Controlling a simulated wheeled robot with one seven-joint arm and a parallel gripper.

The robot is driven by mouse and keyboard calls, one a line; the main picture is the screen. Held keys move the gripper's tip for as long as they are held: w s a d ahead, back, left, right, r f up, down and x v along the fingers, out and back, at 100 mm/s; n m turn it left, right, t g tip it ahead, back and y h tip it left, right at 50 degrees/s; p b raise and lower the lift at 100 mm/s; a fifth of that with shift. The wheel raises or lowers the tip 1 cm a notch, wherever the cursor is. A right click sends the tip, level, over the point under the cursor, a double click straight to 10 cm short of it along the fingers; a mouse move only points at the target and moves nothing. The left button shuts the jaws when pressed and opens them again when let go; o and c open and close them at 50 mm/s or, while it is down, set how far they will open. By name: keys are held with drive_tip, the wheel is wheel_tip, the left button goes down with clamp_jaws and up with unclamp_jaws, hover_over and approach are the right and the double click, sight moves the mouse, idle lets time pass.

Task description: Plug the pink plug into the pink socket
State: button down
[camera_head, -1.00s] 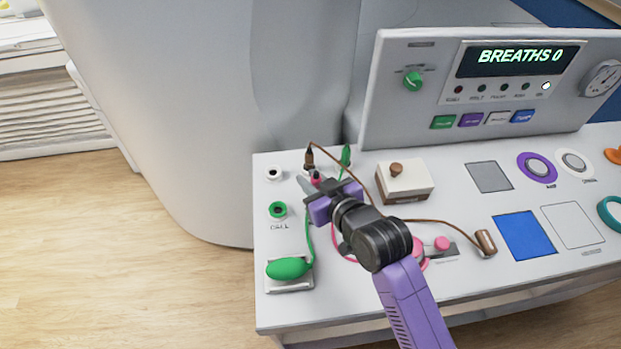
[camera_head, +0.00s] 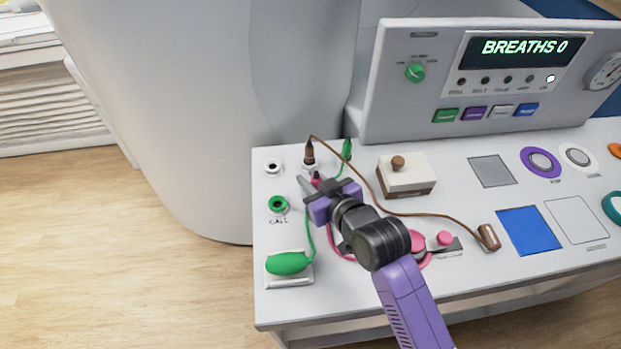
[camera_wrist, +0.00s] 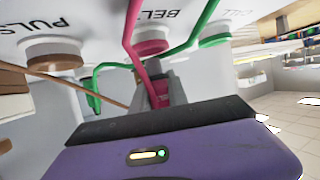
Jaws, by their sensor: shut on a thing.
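My gripper (camera_head: 318,183) is shut on the pink plug (camera_head: 317,176) above the back left of the white console top (camera_head: 350,290). In the wrist view, whose picture is upside down, the pink plug (camera_wrist: 160,92) shows between the fingertips (camera_wrist: 158,78). The pink socket (camera_wrist: 150,46), on a white base lettered "BEL…", lies just beyond the fingertips, and the plug appears apart from it. The pink cable (camera_wrist: 134,35) passes in front of the socket. In the head view the gripper hides most of the plug, and I cannot make out the socket.
A brown plug (camera_head: 309,153) stands upright at the back, its cable arching right. A green plug (camera_head: 347,149) is close by. The green socket (camera_head: 278,204), white socket (camera_head: 273,167) and green bulb (camera_head: 287,263) are left. A white box (camera_head: 406,178) stands right of my gripper.

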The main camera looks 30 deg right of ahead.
drive_tip(key=shift+f+b, duration=0.7)
drive_tip(key=shift+f, duration=0.55)
drive_tip(key=c, duration=1.2)
unclamp_jaws()
drive_tip(key=shift+s, duration=0.15)
drive_tip(key=v, duration=0.7)
drive_tip(key=shift+s+r, duration=0.2)
drive_tip(key=shift+s, duration=0.1)
